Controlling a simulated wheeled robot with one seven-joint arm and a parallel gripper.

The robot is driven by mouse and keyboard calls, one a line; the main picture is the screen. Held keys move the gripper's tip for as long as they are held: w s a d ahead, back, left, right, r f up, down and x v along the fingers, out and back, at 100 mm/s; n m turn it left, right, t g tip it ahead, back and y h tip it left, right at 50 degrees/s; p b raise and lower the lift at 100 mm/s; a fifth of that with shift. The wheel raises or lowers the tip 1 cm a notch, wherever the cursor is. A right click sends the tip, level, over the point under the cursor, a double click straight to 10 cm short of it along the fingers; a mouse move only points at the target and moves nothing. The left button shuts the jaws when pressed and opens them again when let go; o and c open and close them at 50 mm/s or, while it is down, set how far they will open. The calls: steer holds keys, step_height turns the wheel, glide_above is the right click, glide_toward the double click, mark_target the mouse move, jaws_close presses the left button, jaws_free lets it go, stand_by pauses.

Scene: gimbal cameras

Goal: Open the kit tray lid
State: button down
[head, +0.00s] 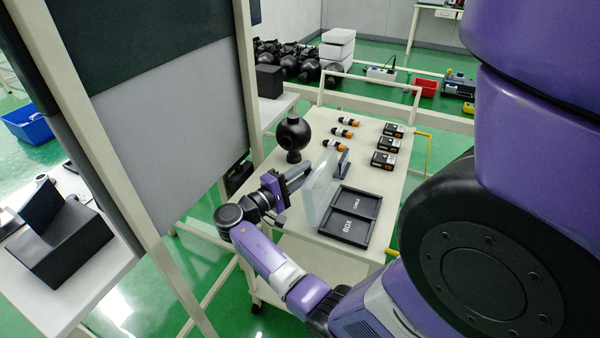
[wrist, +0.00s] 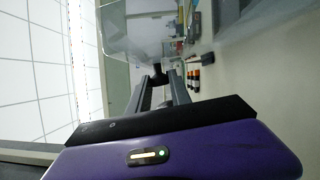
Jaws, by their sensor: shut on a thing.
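The black kit tray (head: 349,229) lies on the white table, with two compartments showing, one marked BOX. Its clear lid (head: 321,187) stands raised, close to upright, along the tray's left side. My gripper (head: 303,172) is at the left face of the lid, shut on it. In the wrist view the fingers of my gripper (wrist: 162,85) close on a small dark part at the edge of the clear lid (wrist: 140,32). The exact contact is small and partly hidden.
A black ball-shaped gimbal camera (head: 293,134) stands behind my gripper. A small grey stand (head: 343,163) is behind the tray. Several orange-and-black cylinders (head: 343,132) and black boxes (head: 383,160) lie farther back. A grey panel (head: 165,130) rises at left.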

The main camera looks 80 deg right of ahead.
mark_target(313, 169)
steer(key=shift+s+a+r+m+t+y+p, duration=0.15)
steer(key=shift+s+r+m, duration=0.1)
steer(key=shift+s+m, duration=0.2)
steer(key=shift+s+a+r+m+t+y+p, duration=0.15)
steer(key=shift+s+a+r+m+y, duration=0.1)
steer(key=shift+s+m, duration=0.2)
steer(key=shift+s+a+r+m+y+p, duration=0.15)
steer(key=shift+s+r+m, duration=0.1)
steer(key=shift+s+m, duration=0.2)
steer(key=shift+d, duration=0.1)
steer(key=c, duration=1.2)
jaws_free()
steer(key=shift+b+v, duration=0.8)
steer(key=shift+v, duration=3.1)
